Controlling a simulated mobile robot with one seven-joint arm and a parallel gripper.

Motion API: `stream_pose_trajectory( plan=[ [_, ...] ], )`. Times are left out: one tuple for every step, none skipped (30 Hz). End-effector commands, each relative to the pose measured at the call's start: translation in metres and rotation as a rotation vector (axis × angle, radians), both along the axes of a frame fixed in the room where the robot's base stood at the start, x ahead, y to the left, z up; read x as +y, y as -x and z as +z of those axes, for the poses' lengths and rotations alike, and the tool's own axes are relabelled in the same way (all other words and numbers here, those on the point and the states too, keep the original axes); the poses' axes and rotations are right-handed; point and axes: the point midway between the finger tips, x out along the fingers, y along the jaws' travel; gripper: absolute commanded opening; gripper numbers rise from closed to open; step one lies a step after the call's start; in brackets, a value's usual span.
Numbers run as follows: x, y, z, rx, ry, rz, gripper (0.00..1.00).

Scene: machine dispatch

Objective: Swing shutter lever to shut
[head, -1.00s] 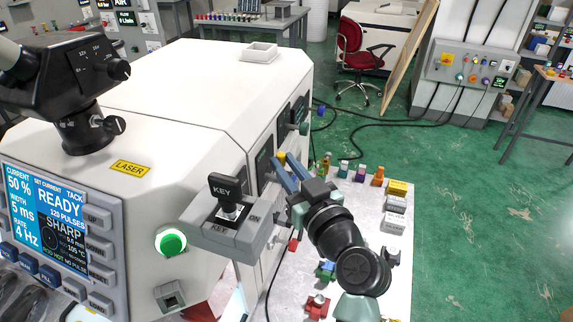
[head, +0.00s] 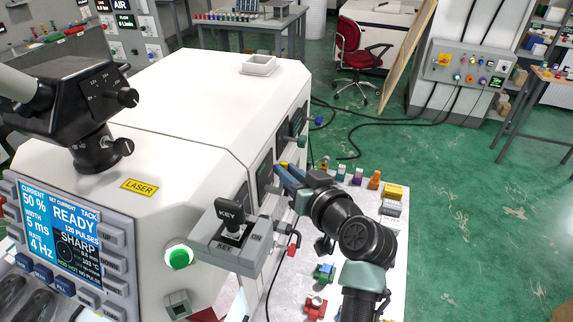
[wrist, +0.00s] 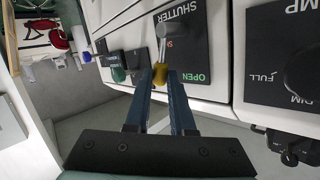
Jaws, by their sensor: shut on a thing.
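The shutter lever (wrist: 162,45) is a grey rod with a yellow knob at its end, in front of a black plate (wrist: 198,40) marked SHUTTER. In the wrist view the rod runs down the picture, with green OPEN right of the knob and a red mark, mostly hidden, beside the rod. My gripper (wrist: 161,82) is shut on the yellow knob, its blue fingers on either side. In the head view the knob (head: 284,165) shows small at the tips of my gripper (head: 285,174), beside the white machine's side; the plate's lettering is unreadable there.
A black DIM/FULL knob plate (wrist: 285,60) lies right of the shutter plate. A green knob (wrist: 117,68) is to its left. The KEY switch box (head: 232,240) juts out near my arm. Small coloured parts stand on the table (head: 345,215) below.

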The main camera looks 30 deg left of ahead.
Motion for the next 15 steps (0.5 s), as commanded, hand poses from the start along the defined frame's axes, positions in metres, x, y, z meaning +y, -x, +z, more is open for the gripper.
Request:
stream_pose_trajectory(
  plan=[
    [0.001,-0.003,0.006,0.043,0.015,0.001,0.0],
    [0.002,-0.005,0.006,0.071,0.021,0.002,0.0],
    [0.002,-0.007,0.005,0.108,0.03,0.001,0.0],
    [0.003,-0.009,0.005,0.135,0.038,0.001,0.0],
    [0.003,-0.01,0.004,0.163,0.046,0.001,0.0],
    [0.004,-0.012,0.004,0.2,0.055,0.002,0.0],
    [0.004,-0.014,0.003,0.228,0.061,0.002,0.0],
    [0.004,-0.015,0.002,0.256,0.068,0.001,0.0],
    [0.005,-0.017,0.001,0.294,0.078,0.002,0.0],
    [0.005,-0.019,0.0,0.319,0.086,0.001,0.0],
    [0.006,-0.02,-0.001,0.349,0.094,0.001,0.0],
    [0.006,-0.022,-0.002,0.385,0.101,0.001,0.0],
    [0.006,-0.024,-0.003,0.413,0.109,0.001,0.0],
    [0.007,-0.025,-0.004,0.44,0.116,0.001,0.0],
    [0.008,-0.027,-0.005,0.476,0.125,0.002,0.0]
  ],
)
